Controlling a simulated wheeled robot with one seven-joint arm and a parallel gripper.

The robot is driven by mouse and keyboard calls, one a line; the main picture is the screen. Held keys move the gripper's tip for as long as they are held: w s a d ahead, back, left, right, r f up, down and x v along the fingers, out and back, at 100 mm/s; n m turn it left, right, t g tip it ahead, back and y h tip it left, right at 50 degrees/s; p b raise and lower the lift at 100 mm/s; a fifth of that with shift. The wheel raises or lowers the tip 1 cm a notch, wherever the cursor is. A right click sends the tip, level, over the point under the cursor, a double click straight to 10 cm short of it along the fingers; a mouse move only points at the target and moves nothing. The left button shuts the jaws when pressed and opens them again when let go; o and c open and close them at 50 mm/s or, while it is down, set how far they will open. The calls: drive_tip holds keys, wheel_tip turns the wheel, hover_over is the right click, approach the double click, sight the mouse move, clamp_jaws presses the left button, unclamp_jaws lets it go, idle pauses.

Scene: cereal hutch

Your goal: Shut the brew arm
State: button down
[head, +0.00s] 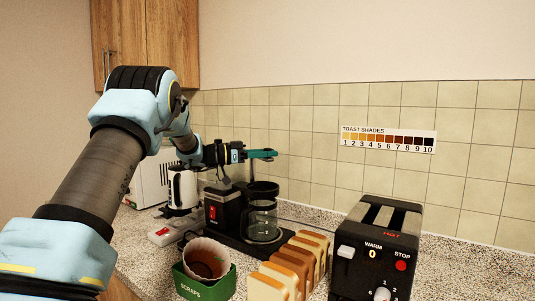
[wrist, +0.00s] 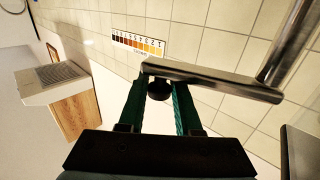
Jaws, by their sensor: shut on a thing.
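The black coffee maker (head: 224,211) with a red switch stands on the counter in the head view, its glass carafe (head: 262,222) on the base at its right. My gripper (head: 264,154) is above the carafe, with its green fingers pointing right. In the wrist view my gripper (wrist: 159,90) is shut on a dark round knob (wrist: 158,91) between the green fingers. A shiny metal bar, which looks like the brew arm (wrist: 215,82), crosses just beyond the fingertips and meets a metal tube at right. The brew arm is hard to make out in the head view.
A black toaster (head: 374,250) stands at right, with bread slices (head: 290,266) in front of the carafe. A green scraps bin (head: 205,285) is at front centre. A white kettle (head: 182,188) stands at left, below a wooden cupboard (head: 145,40). The tiled wall (head: 310,120) is close behind.

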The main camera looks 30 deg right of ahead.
drive_tip(key=c, duration=0.6)
unclamp_jaws()
drive_tip(key=shift+a, duration=0.1)
drive_tip(key=w+a+b, duration=0.2)
drive_tip(key=a+b, duration=0.2)
drive_tip(key=a, duration=0.6)
drive_tip(key=shift+a, duration=0.2)
